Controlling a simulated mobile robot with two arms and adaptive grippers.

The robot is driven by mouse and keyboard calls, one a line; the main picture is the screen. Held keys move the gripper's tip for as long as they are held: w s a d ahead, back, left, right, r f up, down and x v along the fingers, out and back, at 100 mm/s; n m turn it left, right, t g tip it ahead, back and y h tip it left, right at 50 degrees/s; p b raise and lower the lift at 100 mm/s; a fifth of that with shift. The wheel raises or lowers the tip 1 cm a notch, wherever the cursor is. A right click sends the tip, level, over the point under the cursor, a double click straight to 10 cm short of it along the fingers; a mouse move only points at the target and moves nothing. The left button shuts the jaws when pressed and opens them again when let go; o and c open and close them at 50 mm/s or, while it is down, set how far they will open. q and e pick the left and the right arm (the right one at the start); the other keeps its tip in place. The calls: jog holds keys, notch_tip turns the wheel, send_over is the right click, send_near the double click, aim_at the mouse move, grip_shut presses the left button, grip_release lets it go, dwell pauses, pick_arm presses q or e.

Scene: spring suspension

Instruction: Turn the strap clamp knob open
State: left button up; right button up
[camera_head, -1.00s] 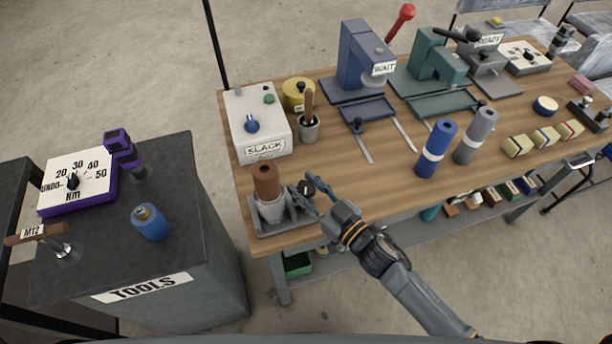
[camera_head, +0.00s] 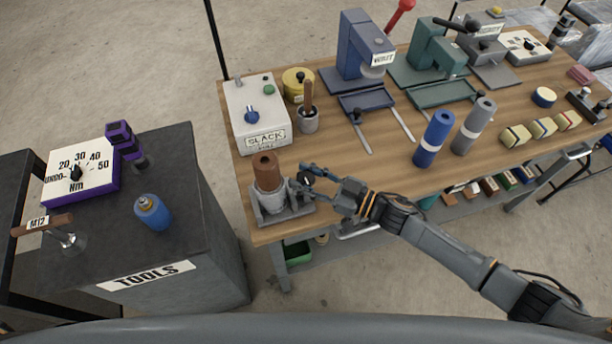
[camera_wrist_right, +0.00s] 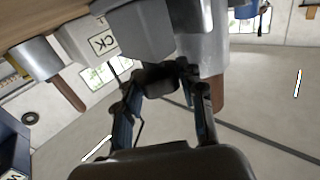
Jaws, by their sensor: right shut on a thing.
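The strap clamp is a grey cradle (camera_head: 294,212) at the bench's front left corner. It holds an upright brown cylinder (camera_head: 266,172) with a grey lower sleeve. The dark clamp knob is at the right side of the clamp, mostly hidden by the fingers in the head view. In the right wrist view the dark knob (camera_wrist_right: 158,78) sits between the two fingertips. My right gripper (camera_head: 307,181) is shut on this knob; its fingers also show in the wrist view (camera_wrist_right: 160,82). My left gripper is not in view.
Blue (camera_head: 434,138) and grey (camera_head: 474,126) cylinders stand to the right. A dark TOOLS cabinet (camera_head: 200,230) is at left, across a narrow gap.

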jog(key=o, duration=0.9)
jog(key=shift+w+a, duration=0.1)
jog(key=v, duration=1.2)
